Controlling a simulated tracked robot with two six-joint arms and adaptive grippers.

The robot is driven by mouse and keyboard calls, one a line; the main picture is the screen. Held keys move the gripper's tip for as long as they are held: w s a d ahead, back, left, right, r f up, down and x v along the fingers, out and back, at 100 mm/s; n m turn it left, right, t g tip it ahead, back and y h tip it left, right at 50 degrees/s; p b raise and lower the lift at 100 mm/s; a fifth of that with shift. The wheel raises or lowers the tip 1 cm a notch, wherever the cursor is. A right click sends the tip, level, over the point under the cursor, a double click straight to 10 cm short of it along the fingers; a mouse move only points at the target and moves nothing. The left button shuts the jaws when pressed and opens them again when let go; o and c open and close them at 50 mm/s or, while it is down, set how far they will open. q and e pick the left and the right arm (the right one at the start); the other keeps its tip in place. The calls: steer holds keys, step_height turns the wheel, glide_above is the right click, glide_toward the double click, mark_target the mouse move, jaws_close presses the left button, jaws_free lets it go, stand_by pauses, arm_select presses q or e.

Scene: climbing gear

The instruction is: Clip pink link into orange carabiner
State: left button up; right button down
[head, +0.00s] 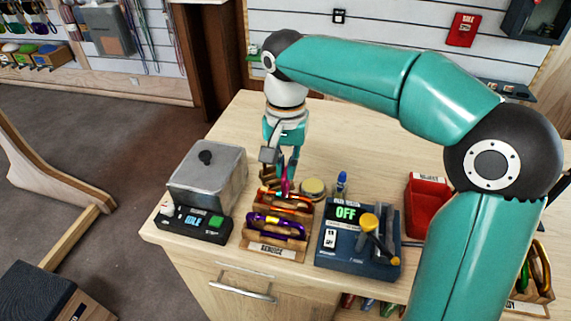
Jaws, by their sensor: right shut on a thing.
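My right gripper (287,172) reaches down over the back of a small wooden rack (268,254) on the table. It is shut on the pink link (286,187), a small piece showing at its fingertips. The orange carabiner (296,206) lies in the upper slot of the rack, just below the pink link. I cannot tell whether link and carabiner touch, or whether the carabiner's gate is open. My left gripper is not in view.
A purple carabiner (277,224) sits in the rack's front slot. A grey-lidded box with an "IDLE" display (194,222) stands left. A blue device reading "OFF" (346,213) stands right, with a red bin (428,205) beyond.

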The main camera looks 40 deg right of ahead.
steer(key=shift+f+b, duration=0.65)
steer(key=shift+f, duration=0.6)
stand_by(0.7)
steer(key=shift+s+d+f+b, duration=0.2)
steer(key=shift+s+d+b, duration=0.25)
steer(key=shift+s+d, duration=0.95)
stand_by(1.9)
steer(key=shift+a, duration=0.1)
steer(key=c, duration=1)
jaws_free()
steer(key=shift+o, duration=0.2)
steer(key=shift+r, duration=0.1)
steer(key=shift+r+p, duration=0.3)
steer(key=shift+p, duration=0.15)
steer(key=shift+s, duration=0.15)
